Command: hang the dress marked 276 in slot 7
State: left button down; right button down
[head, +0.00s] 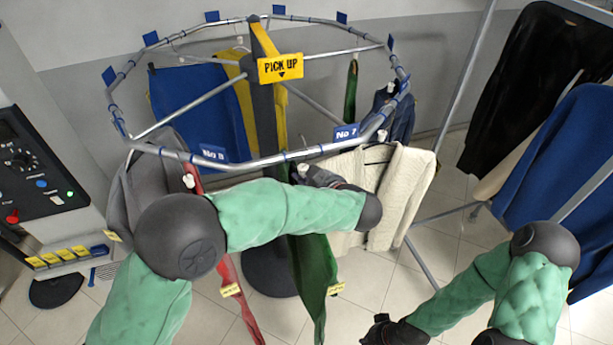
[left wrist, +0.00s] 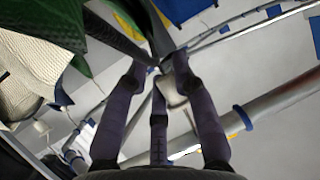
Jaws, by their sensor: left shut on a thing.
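My left gripper (head: 316,178) is just inside the front of the round rail, below and left of the blue No 7 flag (head: 345,132). It is shut on the white neck of a hanger (head: 303,171); the left wrist view shows this white piece (left wrist: 172,97) between the fingers. A green dress (head: 315,280) hangs below, apparently from this hanger, partly hidden by my forearm. A yellow tag (head: 335,288) is at its lower edge; its number is too small to read. My right gripper (head: 390,331) is low at the bottom edge, its fingers unclear.
The round rail (head: 270,160) has several blue flags and a central post with a PICK UP sign (head: 281,68). A cream cardigan (head: 395,190) hangs close right of my left gripper. A red garment (head: 235,300) hangs left. A clothes rack with dark and blue garments (head: 555,160) stands right.

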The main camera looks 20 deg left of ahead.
dwell(0.4)
pick_arm(q)
jog(key=shift+f, duration=1.6)
jog(key=shift+f+p, duration=0.15)
jog(key=shift+p, duration=0.35)
dwell(0.4)
jog(key=c, duration=0.9)
grip_release()
jog(key=shift+c, duration=0.2)
jog(key=shift+f, duration=0.1)
jog(key=shift+s+d, duration=0.1)
jog(key=v, duration=1.2)
